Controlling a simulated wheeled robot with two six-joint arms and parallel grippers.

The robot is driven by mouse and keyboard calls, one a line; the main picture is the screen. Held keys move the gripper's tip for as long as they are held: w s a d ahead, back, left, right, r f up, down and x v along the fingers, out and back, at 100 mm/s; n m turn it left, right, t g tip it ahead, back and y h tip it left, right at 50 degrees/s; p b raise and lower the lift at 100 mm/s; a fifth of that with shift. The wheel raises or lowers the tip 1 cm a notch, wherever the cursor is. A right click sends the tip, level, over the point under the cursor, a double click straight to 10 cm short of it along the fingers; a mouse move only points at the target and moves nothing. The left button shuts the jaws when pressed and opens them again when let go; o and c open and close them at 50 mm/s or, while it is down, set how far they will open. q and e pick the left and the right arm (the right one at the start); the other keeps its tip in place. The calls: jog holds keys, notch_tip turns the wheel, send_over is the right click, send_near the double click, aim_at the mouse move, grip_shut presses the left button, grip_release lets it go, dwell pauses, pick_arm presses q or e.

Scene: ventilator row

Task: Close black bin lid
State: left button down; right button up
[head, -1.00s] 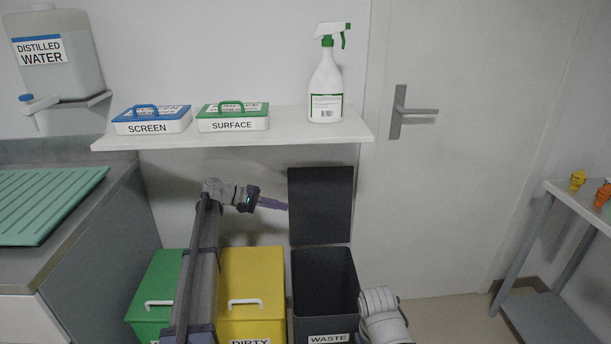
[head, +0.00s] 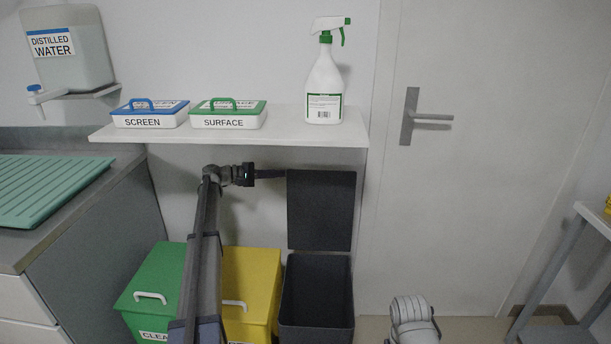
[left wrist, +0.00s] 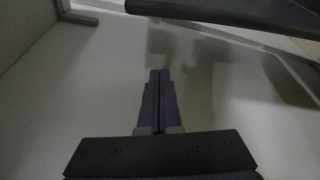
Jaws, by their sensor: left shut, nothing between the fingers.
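The black waste bin (head: 316,292) stands on the floor at the right end of the bin row, its inside uncovered. Its black lid (head: 321,212) is raised upright behind the opening, near the wall. My left gripper (head: 308,173) is shut and empty, pointing right at the lid's upper left part. I cannot tell whether the fingertips touch it. In the left wrist view the shut fingers (left wrist: 159,75) point toward the pale wall, and a dark edge, likely the lid (left wrist: 235,10), crosses the upper right. My right gripper is out of view.
A green bin (head: 155,288) and a yellow bin (head: 256,283) stand left of the black bin, partly behind my left arm. A white shelf (head: 240,138) with two boxes and a spray bottle (head: 324,82) hangs just above the lid. A door is at right.

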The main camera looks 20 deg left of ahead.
aim_at(304, 175)
pick_arm(q)
jog(key=b+x, duration=0.1)
jog(key=x, duration=0.9)
jog(key=shift+s+d+r+p, duration=0.15)
jog(key=shift+s+r+p, duration=0.05)
jog(key=shift+s, duration=0.4)
jog(key=shift+s+d+r+p, duration=0.2)
jog(key=shift+s+p, duration=0.05)
jog(key=shift+s, duration=0.35)
jog(key=shift+s+d+r+p, duration=0.15)
jog(key=shift+s+r+p, duration=0.05)
jog(key=shift+s, duration=0.4)
